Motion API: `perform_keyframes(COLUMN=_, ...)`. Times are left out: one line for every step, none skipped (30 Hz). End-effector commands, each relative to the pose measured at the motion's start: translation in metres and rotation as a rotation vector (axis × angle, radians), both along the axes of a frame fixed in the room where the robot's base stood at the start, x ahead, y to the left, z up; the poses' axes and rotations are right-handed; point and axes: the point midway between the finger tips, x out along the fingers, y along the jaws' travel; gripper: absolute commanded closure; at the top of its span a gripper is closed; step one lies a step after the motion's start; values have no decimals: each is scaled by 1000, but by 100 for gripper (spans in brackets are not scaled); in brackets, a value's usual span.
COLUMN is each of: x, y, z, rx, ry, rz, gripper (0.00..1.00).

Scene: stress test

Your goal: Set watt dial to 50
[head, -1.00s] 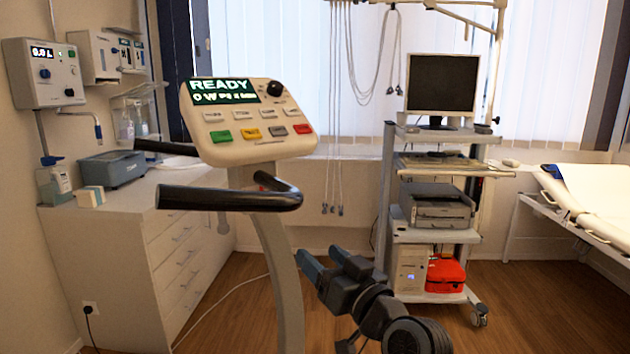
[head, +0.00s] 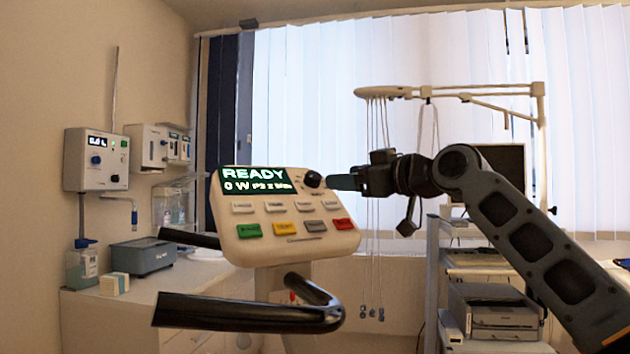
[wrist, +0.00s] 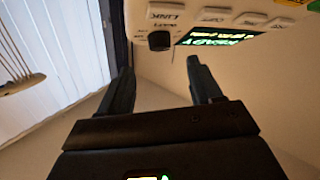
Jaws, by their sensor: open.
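The watt dial (head: 313,179) is a small black knob at the top right of the cream console (head: 262,251). The console's screen (head: 254,180) reads READY and 0 W. My gripper (head: 345,183) is just right of the dial in the head view, its fingers pointing left towards it. In the wrist view the dial (wrist: 159,41) shows upside down beside the lit screen, beyond the fingertips. My gripper (wrist: 160,75) is open there, with nothing between its fingers. The dial's scale marks are too small to read.
Coloured and grey buttons (head: 285,228) lie below the screen. Black handlebars (head: 250,312) stick out under the console. A trolley with a printer (head: 490,310) stands behind my arm. Hanging cables (head: 378,240) and window blinds (head: 320,90) are behind.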

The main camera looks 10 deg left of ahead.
Motion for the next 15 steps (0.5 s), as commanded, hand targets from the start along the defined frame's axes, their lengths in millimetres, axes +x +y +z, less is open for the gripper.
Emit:
perform_keyframes(x=1, y=1, z=3, rx=-6, ry=-3, rz=1, gripper=36)
perform_keyframes(x=1, y=2, z=5, rx=-7, ry=-3, rz=2, gripper=36)
perform_keyframes(x=2, y=3, z=5, rx=-8, ry=-4, rz=3, gripper=36)
perform_keyframes(x=4, y=5, z=6, rx=-8, ry=-2, rz=4, gripper=36)
perform_keyframes(x=6, y=8, z=6, rx=-9, ry=-2, rz=5, gripper=36)
perform_keyframes(x=8, y=12, z=6, rx=-9, ry=-2, rz=5, gripper=36)
perform_keyframes(x=11, y=16, z=6, rx=-8, ry=-1, rz=5, gripper=36)
perform_keyframes(x=14, y=19, z=7, rx=-8, ry=-1, rz=5, gripper=36)
perform_keyframes(x=18, y=24, z=7, rx=-9, ry=-2, rz=3, gripper=36)
perform_keyframes(x=20, y=28, z=7, rx=-8, ry=-2, rz=4, gripper=36)
perform_keyframes(x=23, y=32, z=7, rx=-8, ry=-1, rz=5, gripper=36)
perform_keyframes(x=27, y=36, z=6, rx=-8, ry=0, rz=3, gripper=36)
perform_keyframes(x=30, y=39, z=7, rx=-8, ry=-3, rz=3, gripper=36)
perform_keyframes(x=32, y=43, z=7, rx=-8, ry=-2, rz=3, gripper=36)
perform_keyframes(x=35, y=47, z=6, rx=-7, ry=-1, rz=4, gripper=36)
